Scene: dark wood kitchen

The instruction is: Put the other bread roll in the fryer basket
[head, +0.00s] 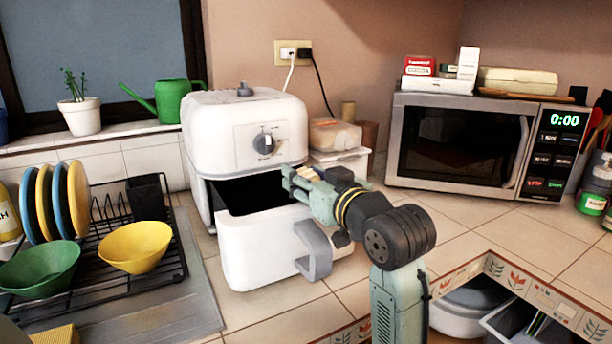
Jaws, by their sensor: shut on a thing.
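The white air fryer (240,130) stands on the tiled counter, left of centre in the head view. Its fryer basket (262,245) is pulled out towards me, with a grey handle (314,250) in front. The inside of the basket is dark, and I cannot see what lies in it. My gripper (290,181) is at the right rim of the basket opening, close under the fryer body. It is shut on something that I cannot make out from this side. No bread roll shows clearly.
A box with orange-brown contents (334,135) sits on a white container right of the fryer. A microwave (470,145) stands further right. A dish rack (110,240) with plates and bowls is at the left. An open drawer (490,300) is at the lower right.

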